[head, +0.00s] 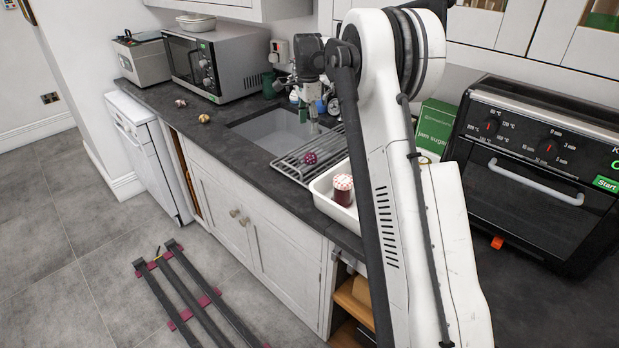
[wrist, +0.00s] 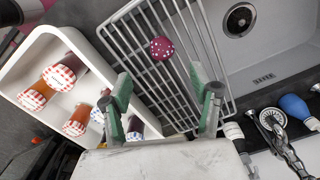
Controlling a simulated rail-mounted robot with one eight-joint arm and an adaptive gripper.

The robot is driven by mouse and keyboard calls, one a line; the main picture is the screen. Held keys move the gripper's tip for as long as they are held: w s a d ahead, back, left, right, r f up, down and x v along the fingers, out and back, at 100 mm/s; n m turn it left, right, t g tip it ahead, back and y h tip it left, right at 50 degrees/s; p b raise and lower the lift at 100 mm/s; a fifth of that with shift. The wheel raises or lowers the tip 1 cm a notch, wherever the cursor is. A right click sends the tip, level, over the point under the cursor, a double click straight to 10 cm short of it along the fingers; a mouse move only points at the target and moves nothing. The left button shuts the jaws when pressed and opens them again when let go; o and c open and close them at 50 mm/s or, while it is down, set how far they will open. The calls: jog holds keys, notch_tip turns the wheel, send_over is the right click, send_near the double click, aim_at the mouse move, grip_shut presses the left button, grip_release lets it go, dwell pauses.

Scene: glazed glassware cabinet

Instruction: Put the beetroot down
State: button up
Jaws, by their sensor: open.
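The beetroot, a small round dark purple thing with pale spots (head: 310,158), rests on the wire rack (head: 291,164) beside the sink. In the wrist view the beetroot (wrist: 161,48) lies on the rack's bars, ahead of my fingertips and apart from them. My gripper (head: 311,112) is above the rack and sink edge in the head view. In the wrist view my gripper's (wrist: 166,92) two green-and-black fingers are wide apart, with only rack bars between them. Nothing is held.
A white tray (wrist: 52,38) holds several jars with red-checked lids beside the rack; one jar (head: 343,190) shows in the head view. The grey sink (head: 262,129), with bottles and a tap brush (wrist: 275,125) near it, borders the rack. Two small items (head: 204,118) lie on the left counter.

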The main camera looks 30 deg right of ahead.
jog(key=s+a+r+n+t, duration=0.2)
jog(key=s+a+r+n, duration=0.2)
jog(key=s+a+r, duration=0.45)
jog(key=s+a+r+n+t, duration=0.1)
jog(key=s+a+r+n, duration=0.4)
jog(key=s, duration=0.6)
jog(key=s+a+f+n+t, duration=0.1)
jog(key=s+a+f+n, duration=0.1)
jog(key=s, duration=0.6)
jog(key=s+a+f+n+t, duration=0.1)
jog(key=s+a+f+n, duration=0.2)
jog(key=s, duration=0.5)
jog(key=s+a+f+n+t, duration=0.2)
jog(key=s+a+n, duration=0.2)
jog(key=s, duration=0.5)
jog(key=shift+f, duration=0.35)
jog(key=shift+s, duration=0.1)
notch_tip(320, 180, down, 4)
jog(key=b, duration=0.3)
jog(key=shift+r+b, duration=0.15)
jog(key=shift+b, duration=0.15)
